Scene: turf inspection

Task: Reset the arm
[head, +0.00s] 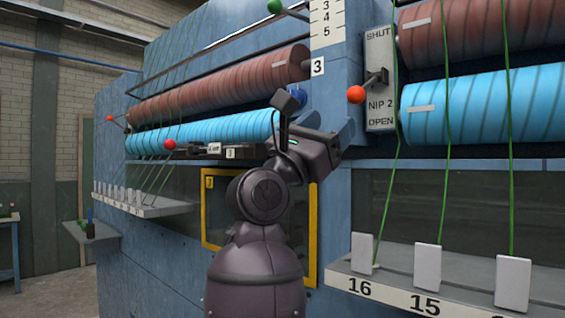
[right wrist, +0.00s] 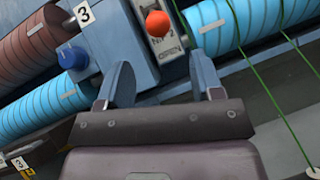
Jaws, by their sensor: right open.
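My right arm rises from the bottom centre of the head view. Its gripper (head: 333,146) is at the blue machine front, turned to the right, with its fingers hard to make out there. In the right wrist view the two fingers of the gripper (right wrist: 162,78) stand wide apart with nothing between them. Beyond them are the blue machine panel and the NIP 2 lever's orange-red ball (right wrist: 158,23). In the head view that ball (head: 356,94) is up and right of the gripper, apart from it. My left gripper is not in view.
A blue knob (head: 297,95) is close to my right wrist. Brown rolls (head: 220,82) and bright blue rolls (head: 480,105) span the machine. Green strands run down to a numbered ledge (head: 400,285) at lower right. A yellow frame (head: 312,235) is behind my arm. Floor shows at far left.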

